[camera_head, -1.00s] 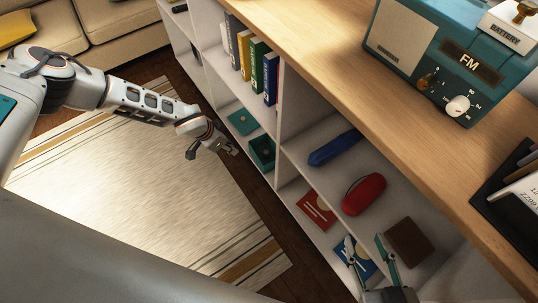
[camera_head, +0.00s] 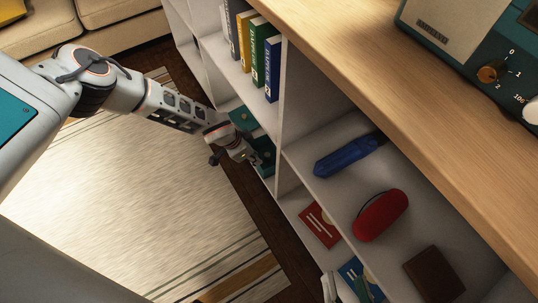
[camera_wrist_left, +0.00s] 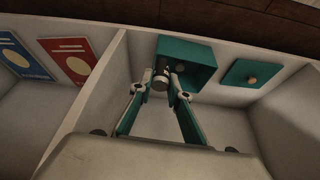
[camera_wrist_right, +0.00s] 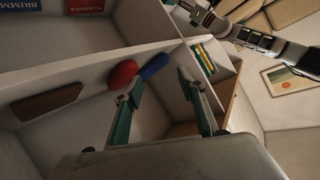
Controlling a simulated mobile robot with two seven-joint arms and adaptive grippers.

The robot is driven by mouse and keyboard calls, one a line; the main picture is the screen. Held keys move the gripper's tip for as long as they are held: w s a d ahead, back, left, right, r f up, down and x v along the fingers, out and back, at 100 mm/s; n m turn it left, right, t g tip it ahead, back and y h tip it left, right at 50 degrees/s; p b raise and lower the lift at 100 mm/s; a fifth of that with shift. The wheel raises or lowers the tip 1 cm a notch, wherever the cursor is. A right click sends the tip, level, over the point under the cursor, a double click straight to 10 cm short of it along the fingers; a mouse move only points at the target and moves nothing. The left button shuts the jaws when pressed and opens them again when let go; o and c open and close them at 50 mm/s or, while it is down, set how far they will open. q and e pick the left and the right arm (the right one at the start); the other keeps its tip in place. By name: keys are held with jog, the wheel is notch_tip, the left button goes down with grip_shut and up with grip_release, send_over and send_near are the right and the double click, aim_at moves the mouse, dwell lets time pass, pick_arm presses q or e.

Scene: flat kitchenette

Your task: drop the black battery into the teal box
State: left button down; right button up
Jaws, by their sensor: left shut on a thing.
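The open teal box (camera_wrist_left: 205,55) stands in a low shelf compartment. It also shows in the head view (camera_head: 268,152), partly behind my left gripper. My left gripper (camera_wrist_left: 163,84) is shut on the black battery (camera_wrist_left: 159,76), a small dark cylinder with a grey end. In the left wrist view the battery overlaps the near left part of the box; whether it is above the opening or in front of it I cannot tell. My right gripper (camera_wrist_right: 160,82) is open and empty. Its fingertips show at the bottom of the head view (camera_head: 345,287).
A teal lid with a round knob (camera_wrist_left: 252,73) lies beside the box. A white divider (camera_wrist_left: 103,95) separates this compartment from one with red and blue booklets. A red case (camera_head: 380,215), a blue item (camera_head: 347,155) and a brown item (camera_head: 433,273) lie nearer my right gripper.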

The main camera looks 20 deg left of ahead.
pick_arm(q)
jog(key=shift+w+d+f+b, duration=0.2)
jog(key=shift+w+d+b, duration=0.05)
jog(key=shift+w+d, duration=0.25)
jog(key=shift+w+d+f+b, duration=0.2)
jog(key=shift+w+d, duration=0.15)
jog(key=shift+d, duration=0.15)
jog(key=w+f+b, duration=0.1)
jog(key=w+d+f+b, duration=0.1)
jog(key=shift+d+f, duration=0.1)
jog(key=shift+f, duration=0.25)
jog(key=c, duration=1.9)
grip_release()
pick_arm(e)
jog(key=a+m, duration=0.1)
jog(key=m, duration=0.1)
jog(key=s+a+m, duration=0.1)
jog(key=a+m, duration=0.1)
jog(key=m, duration=0.1)
jog(key=shift+a+f+t, duration=0.15)
jog(key=shift+a+t, duration=0.1)
jog(key=shift+t, duration=0.15)
pick_arm(q)
jog(key=shift+r, duration=0.1)
pick_arm(e)
jog(key=shift+w, duration=0.1)
